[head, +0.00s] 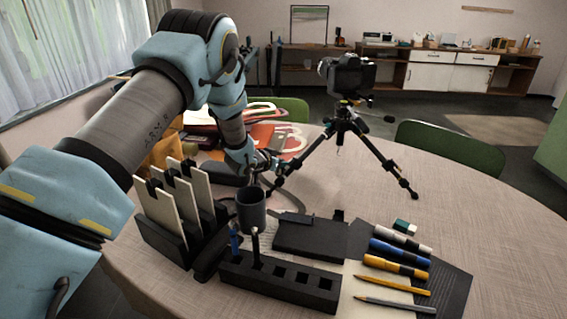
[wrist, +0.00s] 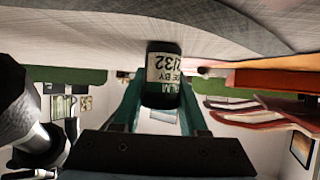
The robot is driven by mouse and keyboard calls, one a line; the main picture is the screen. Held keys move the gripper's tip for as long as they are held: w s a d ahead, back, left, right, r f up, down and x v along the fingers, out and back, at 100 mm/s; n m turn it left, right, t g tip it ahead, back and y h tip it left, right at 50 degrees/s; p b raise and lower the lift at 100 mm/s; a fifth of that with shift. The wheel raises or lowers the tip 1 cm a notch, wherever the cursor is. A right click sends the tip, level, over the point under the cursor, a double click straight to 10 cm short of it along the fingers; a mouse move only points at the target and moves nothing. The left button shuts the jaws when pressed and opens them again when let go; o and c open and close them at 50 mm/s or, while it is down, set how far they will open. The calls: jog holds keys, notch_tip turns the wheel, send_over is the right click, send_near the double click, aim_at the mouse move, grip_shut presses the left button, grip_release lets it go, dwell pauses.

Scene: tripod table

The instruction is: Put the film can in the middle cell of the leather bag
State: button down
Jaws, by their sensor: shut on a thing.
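My gripper (head: 264,165) is over the far side of the table, left of the tripod. In the wrist view its two teal fingers (wrist: 162,100) are shut on the film can (wrist: 163,70), a dark can with a pale printed label. The can is small and mostly hidden in the head view. A tan-orange thing (head: 164,152) behind my arm may be the leather bag, but my arm covers much of it and its cells do not show.
A camera (head: 347,75) stands on a black tripod (head: 345,122). Nearer are a dark cup (head: 251,210), a slotted black block (head: 280,283), upright pale panels (head: 160,215) in a rack and several pens (head: 396,263). Red and orange items (head: 275,137) lie beyond my gripper. The table's right side is clear.

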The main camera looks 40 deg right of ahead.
jog(key=shift+f, duration=0.2)
jog(key=shift+c, duration=2.2)
grip_release()
jog(key=shift+r, duration=0.1)
